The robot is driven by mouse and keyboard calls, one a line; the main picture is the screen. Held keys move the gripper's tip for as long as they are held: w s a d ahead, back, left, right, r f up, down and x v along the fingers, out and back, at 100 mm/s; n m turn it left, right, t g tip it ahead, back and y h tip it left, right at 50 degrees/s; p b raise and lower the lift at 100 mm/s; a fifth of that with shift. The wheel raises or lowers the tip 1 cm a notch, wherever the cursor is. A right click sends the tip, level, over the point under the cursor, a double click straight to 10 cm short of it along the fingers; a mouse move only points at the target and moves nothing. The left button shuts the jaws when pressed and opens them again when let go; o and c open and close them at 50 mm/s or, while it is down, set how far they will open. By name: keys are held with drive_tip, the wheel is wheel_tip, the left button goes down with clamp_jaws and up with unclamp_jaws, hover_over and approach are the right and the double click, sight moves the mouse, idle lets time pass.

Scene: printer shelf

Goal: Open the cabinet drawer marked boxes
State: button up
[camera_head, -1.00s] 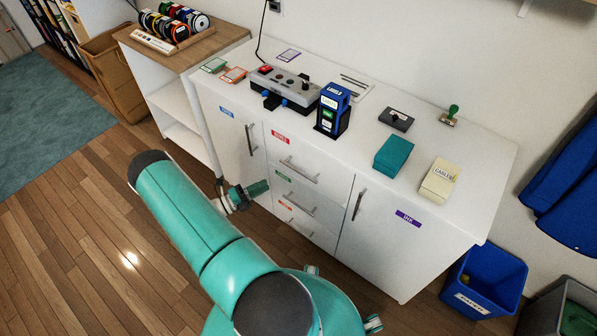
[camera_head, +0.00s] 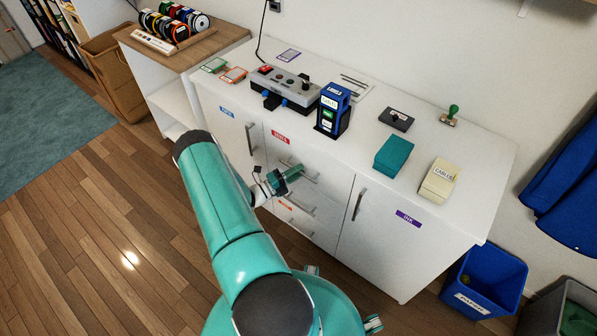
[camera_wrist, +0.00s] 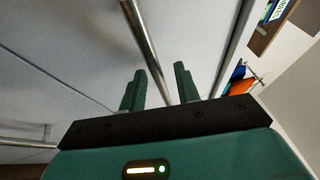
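The white cabinet has a middle column of drawers between two doors. The top drawer (camera_head: 318,160) carries a red label (camera_head: 281,137), whose small text looks like "BOXES", and a silver bar handle (camera_head: 309,175). My gripper (camera_head: 294,172) is in front of this drawer, close to the handle, and partly covers it. In the wrist view my gripper (camera_wrist: 160,88) is open, with its two green fingers apart. A silver bar handle (camera_wrist: 145,45) runs through the gap between them; contact cannot be told. The drawer looks shut.
Lower drawers have handles (camera_head: 300,207); another bar shows in the wrist view (camera_wrist: 25,143). Door handles stand at left (camera_head: 249,139) and right (camera_head: 359,204). A stamping device (camera_head: 333,110) and boxes stand on top. A blue bin (camera_head: 487,282) is at right. Wooden floor is clear at left.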

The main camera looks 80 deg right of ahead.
drive_tip(key=shift+s+d, duration=0.25)
clamp_jaws()
drive_tip(key=shift+a, duration=0.1)
drive_tip(key=w+a, duration=0.5)
drive_tip(key=a, duration=0.7)
drive_tip(key=w+a, duration=0.5)
drive_tip(key=a, duration=0.7)
drive_tip(key=shift+w+a, duration=0.25)
drive_tip(key=shift+w, duration=0.05)
unclamp_jaws()
